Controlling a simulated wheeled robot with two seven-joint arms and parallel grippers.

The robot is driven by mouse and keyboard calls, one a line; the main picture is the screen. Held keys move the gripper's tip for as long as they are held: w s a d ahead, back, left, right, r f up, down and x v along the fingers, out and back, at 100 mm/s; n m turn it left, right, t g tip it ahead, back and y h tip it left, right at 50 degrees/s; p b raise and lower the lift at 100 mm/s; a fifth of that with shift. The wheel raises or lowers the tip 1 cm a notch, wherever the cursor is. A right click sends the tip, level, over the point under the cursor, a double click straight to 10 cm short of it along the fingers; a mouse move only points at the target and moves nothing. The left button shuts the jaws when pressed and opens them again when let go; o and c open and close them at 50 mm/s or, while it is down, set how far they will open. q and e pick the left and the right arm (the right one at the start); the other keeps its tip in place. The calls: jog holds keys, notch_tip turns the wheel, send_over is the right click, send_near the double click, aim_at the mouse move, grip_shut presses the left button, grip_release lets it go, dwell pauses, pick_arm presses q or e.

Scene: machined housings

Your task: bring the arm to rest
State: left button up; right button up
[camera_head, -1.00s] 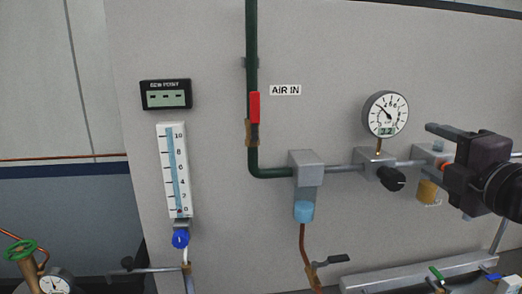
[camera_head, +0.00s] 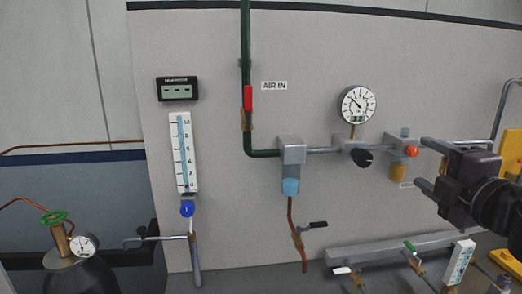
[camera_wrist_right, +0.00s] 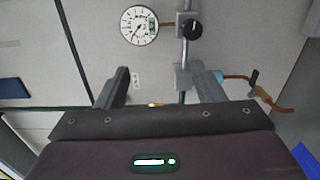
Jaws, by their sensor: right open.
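My right gripper (camera_head: 427,165) is at the right of the head view, in front of the panel. Its two dark fingers point left and are spread, with nothing between them. An orange knob (camera_head: 411,151) on a grey block lies just left of the upper finger, and a gap in depth cannot be judged. In the right wrist view the gripper (camera_wrist_right: 160,88) is also open and empty, with the panel behind it. My left gripper is in neither view.
A round gauge (camera_head: 357,104) and black knob (camera_head: 362,158) sit on the pipe line left of the gripper. A yellow frame (camera_head: 510,153) stands at the right edge. A grey manifold with valves (camera_head: 400,246) runs below. A gas cylinder (camera_head: 80,276) is at lower left.

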notch_tip(320, 180, down, 27)
jog(key=s+a+m+g+h, duration=0.2)
jog(key=m+g+h, duration=0.25)
jog(key=m, duration=0.65)
jog(key=s+a+f+m+g+y, duration=0.1)
jog(key=s+a+f+m+g, duration=0.35)
jog(key=s+f, duration=0.45)
jog(key=s+a+f+m+g+y, duration=0.25)
jog(key=s+a+f+g, duration=0.2)
jog(key=s+f, duration=0.4)
jog(key=s+d+f+g+h+b, duration=0.1)
jog(key=s+f+b, duration=0.15)
jog(key=f, duration=1.65)
jog(key=s+f+g+b, duration=0.1)
jog(key=f+b, duration=0.3)
jog(key=f, duration=1.4)
pick_arm(q)
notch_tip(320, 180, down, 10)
jog(key=b, duration=0.3)
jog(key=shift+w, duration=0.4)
pick_arm(e)
jog(key=s+d+f, duration=0.2)
jog(key=s+f, duration=0.7)
jog(key=s+d+f+g, duration=0.1)
jog(key=s+f, duration=0.8)
jog(key=f, duration=0.1)
jog(key=shift+d+f, duration=0.25)
jog(key=shift+d, duration=0.1)
